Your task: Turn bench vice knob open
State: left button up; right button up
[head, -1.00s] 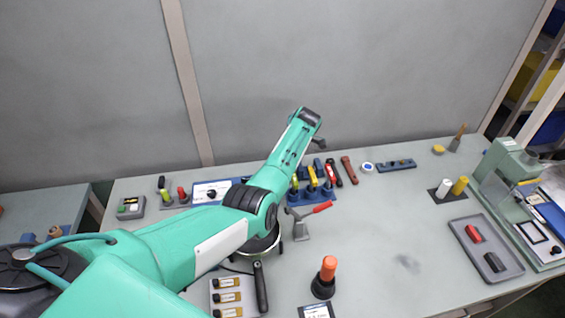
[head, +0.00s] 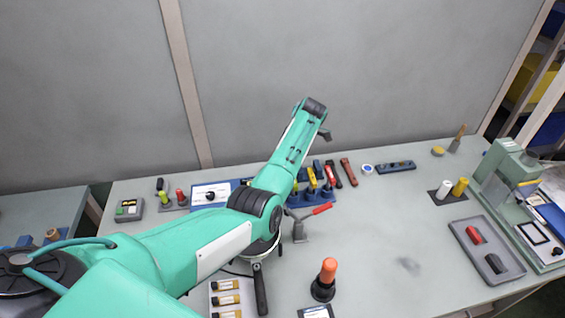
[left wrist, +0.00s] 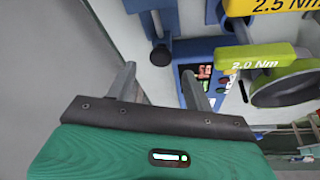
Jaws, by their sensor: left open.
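In the left wrist view a blue fixture (left wrist: 155,15) with a grey rod ends in a round black knob (left wrist: 160,55). It looks like the bench vice and its knob, though I cannot be certain. My left gripper (left wrist: 158,72) is open and empty. The knob shows a little beyond and between its fingertips, with no visible contact. In the head view my left gripper (head: 325,134) hangs over the back of the bench, mostly hidden by my wrist. I cannot clearly make out the vice there.
Torque tools marked 2.5 Nm (left wrist: 285,5) and 2.0 Nm (left wrist: 260,60) stand close to the right in the wrist view. A red-handled tool (head: 318,210), an orange-topped post (head: 327,272) and a grey tray (head: 490,232) are on the bench. The middle right is clear.

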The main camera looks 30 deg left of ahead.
pick_arm(q)
jog(key=s+b+v, duration=0.1)
jog(key=b+v, duration=0.1)
jog(key=v, duration=0.7)
jog(key=shift+w+d+r, duration=0.15)
jog(key=shift+w+r, duration=0.2)
jog(key=shift+w, duration=0.15)
